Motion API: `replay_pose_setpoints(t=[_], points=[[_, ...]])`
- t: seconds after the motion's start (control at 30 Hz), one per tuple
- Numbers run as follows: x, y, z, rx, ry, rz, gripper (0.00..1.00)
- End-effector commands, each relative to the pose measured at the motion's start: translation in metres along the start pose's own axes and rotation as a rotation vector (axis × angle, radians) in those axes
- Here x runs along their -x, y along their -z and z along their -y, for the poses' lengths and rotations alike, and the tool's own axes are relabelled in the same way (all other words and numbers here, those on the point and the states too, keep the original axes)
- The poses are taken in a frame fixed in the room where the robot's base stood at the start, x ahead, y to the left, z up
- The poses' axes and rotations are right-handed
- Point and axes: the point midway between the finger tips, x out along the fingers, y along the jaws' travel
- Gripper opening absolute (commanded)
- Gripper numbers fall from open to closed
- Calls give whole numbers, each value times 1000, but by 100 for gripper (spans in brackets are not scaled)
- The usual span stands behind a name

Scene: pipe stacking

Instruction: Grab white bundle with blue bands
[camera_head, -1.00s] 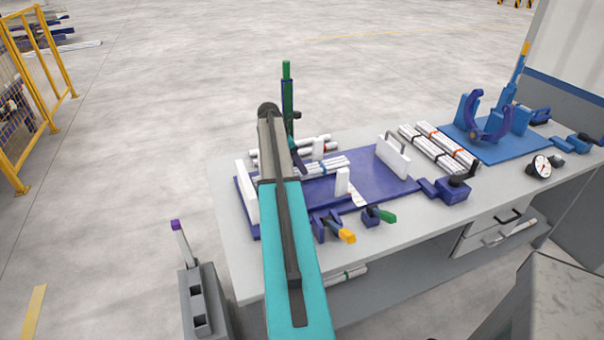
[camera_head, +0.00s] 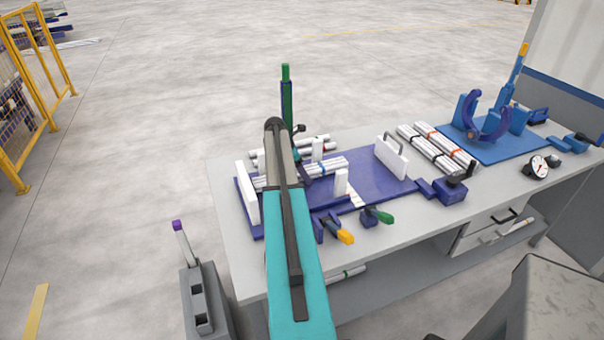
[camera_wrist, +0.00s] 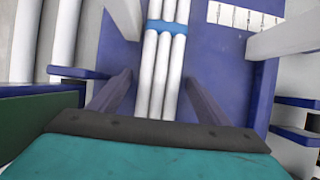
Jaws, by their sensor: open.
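The white bundle with blue bands (camera_head: 332,167) lies on the dark blue fixture plate (camera_head: 385,183), partly hidden by my arm. In the wrist view the bundle (camera_wrist: 165,60) runs up the picture, with one blue band (camera_wrist: 167,27) showing near the top. My gripper (camera_wrist: 158,78) is open, with one dark finger on each side of the bundle. The fingers appear apart from it; their height above it is hard to tell. In the head view my arm hides most of the gripper.
White upright blocks (camera_head: 248,193) and a handled white block (camera_head: 391,157) stand on the plate. Other white bundles lie behind and to the right (camera_head: 437,147). Clamps with yellow (camera_head: 346,237) and green handles sit at the front edge. A blue fixture (camera_head: 487,130) stands further right.

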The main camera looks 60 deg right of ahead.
Motion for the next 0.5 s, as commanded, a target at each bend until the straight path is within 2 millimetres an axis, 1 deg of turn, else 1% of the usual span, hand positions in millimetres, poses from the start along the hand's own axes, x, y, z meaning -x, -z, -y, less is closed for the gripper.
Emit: replay_pose_setpoints(t=[0.47, 0.5], points=[[1, 1, 0, 1, 0, 0, 70], [1, 1, 0, 1, 0, 0, 65]])
